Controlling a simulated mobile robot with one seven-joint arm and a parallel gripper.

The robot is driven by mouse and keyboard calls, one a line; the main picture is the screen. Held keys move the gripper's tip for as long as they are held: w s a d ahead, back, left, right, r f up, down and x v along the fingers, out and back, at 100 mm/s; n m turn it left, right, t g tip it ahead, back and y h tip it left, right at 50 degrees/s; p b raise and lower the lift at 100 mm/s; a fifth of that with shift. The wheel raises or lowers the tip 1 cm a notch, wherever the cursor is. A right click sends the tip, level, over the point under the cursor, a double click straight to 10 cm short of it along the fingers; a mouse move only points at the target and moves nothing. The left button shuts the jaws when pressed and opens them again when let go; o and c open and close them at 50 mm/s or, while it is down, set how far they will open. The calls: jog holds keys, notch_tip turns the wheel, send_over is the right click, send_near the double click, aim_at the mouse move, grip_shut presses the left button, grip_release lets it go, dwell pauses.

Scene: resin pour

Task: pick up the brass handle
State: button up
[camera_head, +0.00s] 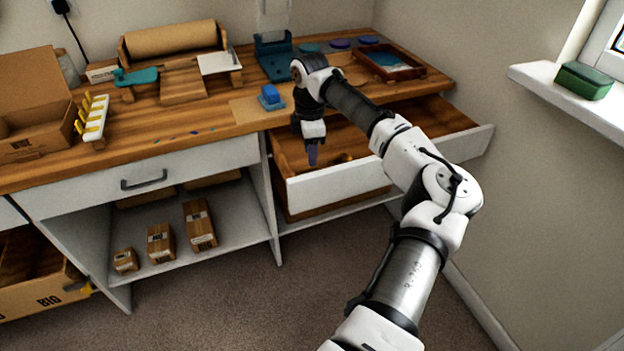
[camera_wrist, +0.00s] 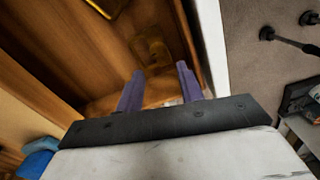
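The drawer (camera_head: 335,188) under the worktop is pulled out. A brass-coloured piece (camera_head: 346,157) shows small inside it, partly hidden by the drawer front. In the wrist view a brass-coloured piece (camera_wrist: 152,48) lies on the wooden drawer floor, just beyond my fingertips. A second shiny gold piece (camera_wrist: 106,4) is cut off by the top edge. I cannot tell for sure which is the brass handle. My gripper (camera_head: 313,156) points down into the drawer. Its purple fingers (camera_wrist: 160,82) are apart, with nothing held between them.
The white drawer front stands close beside my fingers. The worktop (camera_head: 215,112) above holds a blue block (camera_head: 270,94), a teal stand (camera_head: 274,55) and a wooden tray (camera_head: 390,62). Small boxes (camera_head: 200,225) sit on the open shelf at left. A green box (camera_head: 584,80) rests on the windowsill.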

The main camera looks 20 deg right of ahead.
aim_at(312, 170)
jog(key=shift+d+f, duration=0.2)
jog(key=shift+f, duration=3.25)
grip_shut()
